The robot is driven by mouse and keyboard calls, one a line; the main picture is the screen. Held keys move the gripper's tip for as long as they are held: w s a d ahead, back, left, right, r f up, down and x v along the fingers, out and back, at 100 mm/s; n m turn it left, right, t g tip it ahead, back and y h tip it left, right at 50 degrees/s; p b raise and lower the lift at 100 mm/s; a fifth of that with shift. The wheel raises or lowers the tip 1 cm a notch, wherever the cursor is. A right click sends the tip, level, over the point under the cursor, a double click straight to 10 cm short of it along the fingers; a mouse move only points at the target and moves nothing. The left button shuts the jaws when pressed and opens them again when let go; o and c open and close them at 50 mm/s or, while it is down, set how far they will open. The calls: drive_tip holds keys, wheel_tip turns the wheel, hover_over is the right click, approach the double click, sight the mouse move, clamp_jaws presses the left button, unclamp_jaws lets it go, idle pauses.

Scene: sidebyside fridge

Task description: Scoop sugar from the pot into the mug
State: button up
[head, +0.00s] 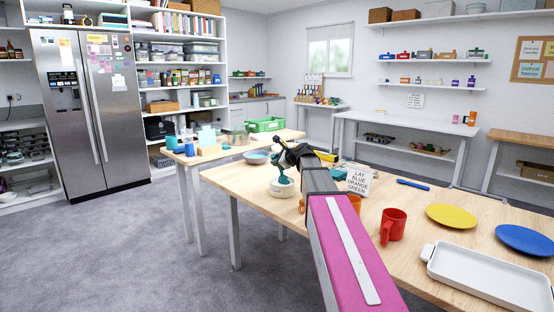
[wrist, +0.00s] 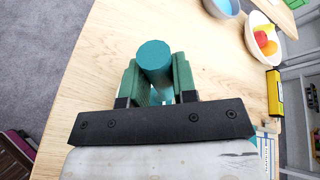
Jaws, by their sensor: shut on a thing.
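My gripper (wrist: 155,66) has its green fingers shut on the teal handle of the scoop (wrist: 154,54), one on each side. In the head view the teal scoop (head: 282,176) hangs below my gripper, right over the white pot (head: 283,190). I cannot tell whether its lower end is inside the pot, and the sugar is not visible. A red mug (head: 393,226) stands upright on the table to the right of my arm. An orange mug (head: 354,203) is partly hidden by my arm.
The wooden table (head: 455,197) also holds a yellow plate (head: 452,216), a blue plate (head: 525,240), a white tray (head: 488,280), a blue marker (head: 412,184) and a sign card (head: 358,181). A grey-blue bowl (head: 256,157) is behind the pot. A fruit bowl (wrist: 262,38) shows in the wrist view.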

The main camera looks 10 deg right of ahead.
drive_tip(key=shift+f, duration=0.8)
drive_tip(key=shift+d, duration=0.1)
drive_tip(key=shift+w+d, duration=0.2)
idle(0.7)
drive_tip(key=shift+r, duration=3.8)
